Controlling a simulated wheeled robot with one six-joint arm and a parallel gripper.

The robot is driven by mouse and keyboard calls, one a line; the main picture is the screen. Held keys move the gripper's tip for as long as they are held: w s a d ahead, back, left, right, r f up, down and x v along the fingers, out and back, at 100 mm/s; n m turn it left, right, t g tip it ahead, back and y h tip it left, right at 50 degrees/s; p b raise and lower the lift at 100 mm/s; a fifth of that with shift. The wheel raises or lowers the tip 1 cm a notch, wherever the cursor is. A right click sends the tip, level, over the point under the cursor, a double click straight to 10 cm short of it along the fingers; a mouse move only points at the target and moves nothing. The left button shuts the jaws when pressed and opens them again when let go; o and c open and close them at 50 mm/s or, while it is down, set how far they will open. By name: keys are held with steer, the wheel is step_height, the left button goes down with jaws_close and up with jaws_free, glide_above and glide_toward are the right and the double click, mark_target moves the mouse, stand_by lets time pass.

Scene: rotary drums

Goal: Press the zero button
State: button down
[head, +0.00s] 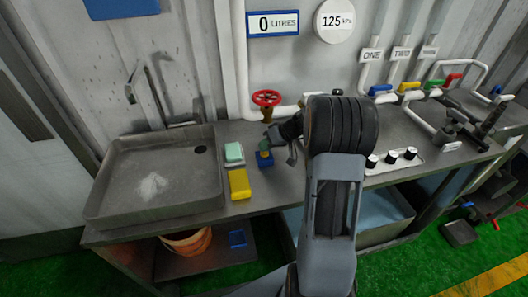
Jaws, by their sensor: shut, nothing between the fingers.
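No label reading zero on a button can be made out. A small blue block with a green and yellow top (265,159) stands on the grey counter, and I cannot tell whether it is the zero button. My gripper (277,142) is shut and empty, just above and to the right of this block. I cannot tell whether it touches it. My dark wrist and grey arm hide part of the counter. A blue-framed display (273,23) on the wall reads 0 LITRES.
A yellow block (239,184) and a pale green block (234,152) lie left of the gripper, beside a sink (153,203). A red valve wheel (266,98) stands behind.

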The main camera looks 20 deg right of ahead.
steer(key=shift+r, duration=0.95)
steer(key=shift+r+p, duration=1.25)
steer(key=shift+r, duration=1.3)
